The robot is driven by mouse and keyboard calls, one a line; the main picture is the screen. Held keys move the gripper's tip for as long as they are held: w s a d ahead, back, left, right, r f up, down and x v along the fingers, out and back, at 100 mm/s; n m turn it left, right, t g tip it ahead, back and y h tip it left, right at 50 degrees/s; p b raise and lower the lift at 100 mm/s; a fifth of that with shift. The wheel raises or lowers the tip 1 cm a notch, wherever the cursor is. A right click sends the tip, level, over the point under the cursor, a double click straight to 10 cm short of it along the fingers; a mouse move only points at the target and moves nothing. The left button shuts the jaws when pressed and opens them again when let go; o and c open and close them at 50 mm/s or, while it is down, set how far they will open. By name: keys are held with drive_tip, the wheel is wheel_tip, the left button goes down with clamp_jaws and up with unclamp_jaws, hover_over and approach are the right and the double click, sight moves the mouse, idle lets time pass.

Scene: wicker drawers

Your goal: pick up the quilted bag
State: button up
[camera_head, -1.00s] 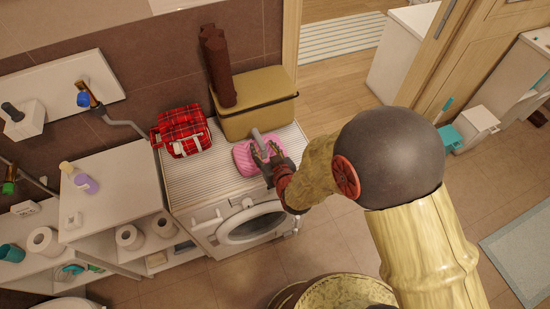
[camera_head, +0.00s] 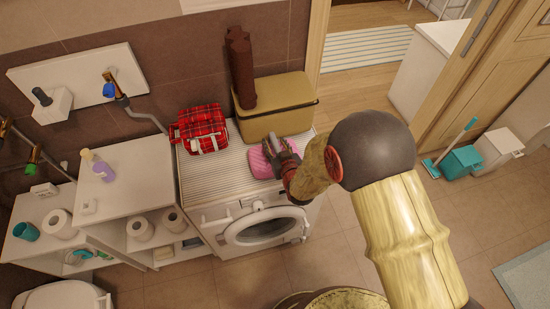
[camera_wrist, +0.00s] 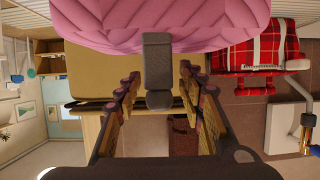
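The quilted bag (camera_head: 259,167) is pink and lies on the ribbed top of the washing machine, near its front right corner. My gripper (camera_head: 279,151) is at the bag's right side and partly covers it. In the wrist view the bag (camera_wrist: 100,22) fills the top edge, just beyond my fingertips. The two fingers (camera_wrist: 158,82) stand apart, with a grey piece between them that I cannot identify. No bag fabric shows between the fingers. I cannot tell whether the gripper touches the bag.
A white shelf (camera_head: 122,170) with a purple bottle (camera_head: 101,172) stands left.

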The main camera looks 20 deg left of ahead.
clamp_jaws()
idle(0.5)
idle(0.6)
